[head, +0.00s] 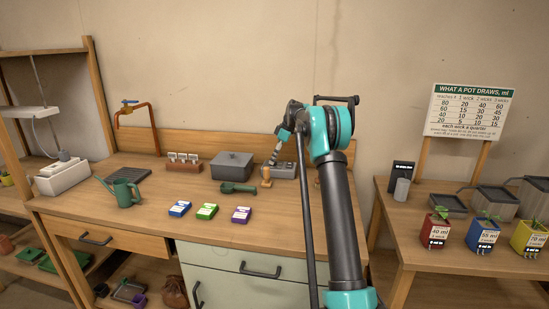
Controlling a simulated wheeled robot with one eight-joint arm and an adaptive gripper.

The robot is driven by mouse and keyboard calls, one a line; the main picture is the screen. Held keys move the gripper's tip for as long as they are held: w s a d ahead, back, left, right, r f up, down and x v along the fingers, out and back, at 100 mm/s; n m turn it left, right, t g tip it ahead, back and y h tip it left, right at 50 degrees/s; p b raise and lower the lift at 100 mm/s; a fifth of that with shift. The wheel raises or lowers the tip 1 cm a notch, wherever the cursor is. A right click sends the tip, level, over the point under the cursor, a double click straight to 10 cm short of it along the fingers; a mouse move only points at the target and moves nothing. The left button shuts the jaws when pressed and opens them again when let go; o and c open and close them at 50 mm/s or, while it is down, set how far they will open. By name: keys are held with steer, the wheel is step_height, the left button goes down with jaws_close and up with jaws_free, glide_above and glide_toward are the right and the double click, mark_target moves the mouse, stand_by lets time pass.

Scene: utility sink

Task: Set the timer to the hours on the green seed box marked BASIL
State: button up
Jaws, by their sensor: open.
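A green seed box (206,212) lies flat on the bench between a blue box (180,208) and a purple box (242,215). Its printing is too small to read here. My gripper (274,159) is open at the back of the bench, beside a grey box-like device (285,171); the picture does not show clearly whether they touch. I cannot tell whether this device is the timer. My arm hides part of the bench to the right.
A wooden peg-like object (266,177), green scoop (238,188) and lidded grey box (232,165) stand near my gripper. A green watering can (123,193) is at left. A right table (408,235) holds several coloured pots. The bench front is mostly clear.

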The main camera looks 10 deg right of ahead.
steer(key=c, duration=1.2)
steer(key=shift+o, duration=0.2)
